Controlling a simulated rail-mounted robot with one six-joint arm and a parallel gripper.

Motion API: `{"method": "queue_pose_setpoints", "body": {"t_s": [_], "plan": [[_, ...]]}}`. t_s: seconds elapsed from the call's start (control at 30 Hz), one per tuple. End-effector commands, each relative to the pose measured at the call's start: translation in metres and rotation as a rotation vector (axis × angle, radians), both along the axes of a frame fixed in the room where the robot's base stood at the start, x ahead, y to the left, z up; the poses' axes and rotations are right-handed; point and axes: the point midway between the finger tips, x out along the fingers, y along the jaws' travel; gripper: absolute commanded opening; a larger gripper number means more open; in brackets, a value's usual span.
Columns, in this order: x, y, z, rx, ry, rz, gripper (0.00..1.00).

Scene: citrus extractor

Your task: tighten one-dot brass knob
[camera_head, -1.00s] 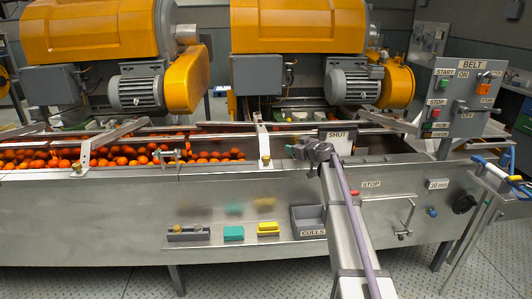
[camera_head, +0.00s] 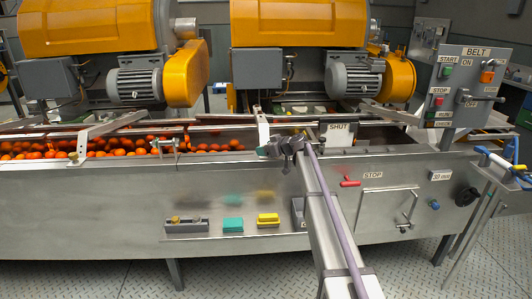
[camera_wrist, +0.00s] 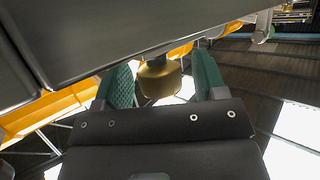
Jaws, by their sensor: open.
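A brass knob (camera_wrist: 160,78) shows in the wrist view between the two green-padded fingers of my gripper (camera_wrist: 164,70). The fingers are open on either side of it; I cannot tell whether either one touches it. No dot mark is readable on it. In the head view my gripper (camera_head: 268,150) is at the foot of the right pale bracket (camera_head: 262,122), on the trough's front edge. The gripper hides that bracket's lower end and its knob there. Another brass knob (camera_head: 73,156) sits at the foot of the left bracket (camera_head: 82,142).
The trough's left part holds many oranges (camera_head: 110,148). A SHUT plate (camera_head: 338,133) and red handle (camera_head: 350,183) are right of my gripper. A front shelf carries a green block (camera_head: 233,225) and yellow block (camera_head: 268,219). My arm partly covers the culls bin (camera_head: 298,212).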

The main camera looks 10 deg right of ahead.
Motion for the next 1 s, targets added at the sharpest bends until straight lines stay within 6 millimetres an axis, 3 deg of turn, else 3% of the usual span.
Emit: {"method": "queue_pose_setpoints", "body": {"t_s": [0.2,0.7,1.0], "plan": [[0.0003,0.0006,0.0005,0.000,0.000,0.000,0.65],[0.0001,0.0006,0.0004,0.000,0.000,0.000,0.17],[-0.0006,0.0009,0.0004,-0.001,-0.001,-0.027,0.15]]}}
